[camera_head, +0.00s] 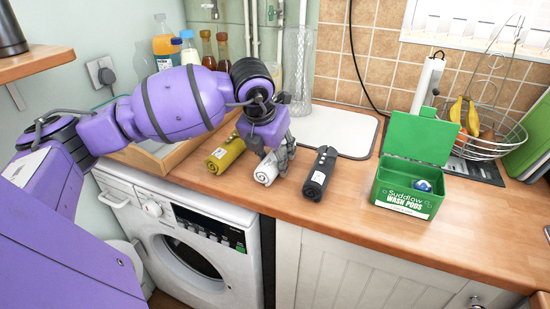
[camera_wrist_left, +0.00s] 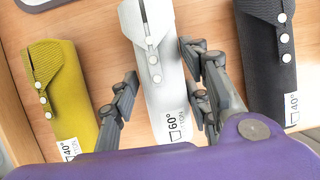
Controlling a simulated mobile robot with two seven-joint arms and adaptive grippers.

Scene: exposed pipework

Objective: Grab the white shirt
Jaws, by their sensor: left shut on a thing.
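The white shirt (camera_head: 266,171) is a rolled bundle on the wooden worktop, between a yellow-green rolled shirt (camera_head: 225,154) on its left and a black rolled shirt (camera_head: 320,174) on its right. In the wrist view the white shirt (camera_wrist_left: 157,62) shows buttons and a 60° label. My left gripper (camera_head: 280,158) is down at the white shirt, its fingers on either side, shut on it. The wrist view shows the gripper (camera_wrist_left: 160,82) straddling the bundle. The fingers hide part of the shirt in the head view. My right gripper is not in view.
An open green wash pods box (camera_head: 408,188) stands to the right, with a wire fruit basket (camera_head: 492,135) behind it. A white board (camera_head: 338,130) lies behind the shirts. A washing machine (camera_head: 185,240) is below the worktop. Several bottles stand at the back left.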

